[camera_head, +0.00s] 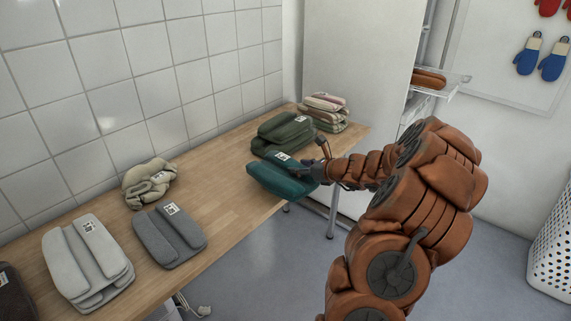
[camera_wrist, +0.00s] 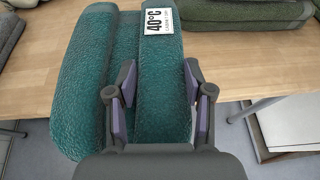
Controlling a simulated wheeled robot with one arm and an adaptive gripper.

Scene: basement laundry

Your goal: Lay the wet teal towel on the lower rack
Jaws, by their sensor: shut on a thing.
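The teal towel (camera_head: 276,181) is folded, with a white tag, at the front edge of the wooden table. In the wrist view the towel (camera_wrist: 90,75) fills the upper left, and its tag reads 40°C. My gripper (camera_head: 312,172) is shut on the towel's right-hand fold; in the wrist view the fingers (camera_wrist: 160,85) stand on both sides of that fold. I cannot tell whether the towel still touches the table. A rack (camera_head: 440,86) with an orange-brown folded item (camera_head: 428,78) on it shows at the upper right, partly hidden by my arm.
Dark green towels (camera_head: 284,133) and a striped stack (camera_head: 325,110) lie behind the teal towel. Grey towels (camera_head: 170,236), a pale grey stack (camera_head: 88,262) and a crumpled beige cloth (camera_head: 149,183) lie to the left on the table (camera_head: 225,195). A white perforated basket (camera_head: 552,245) stands at the right.

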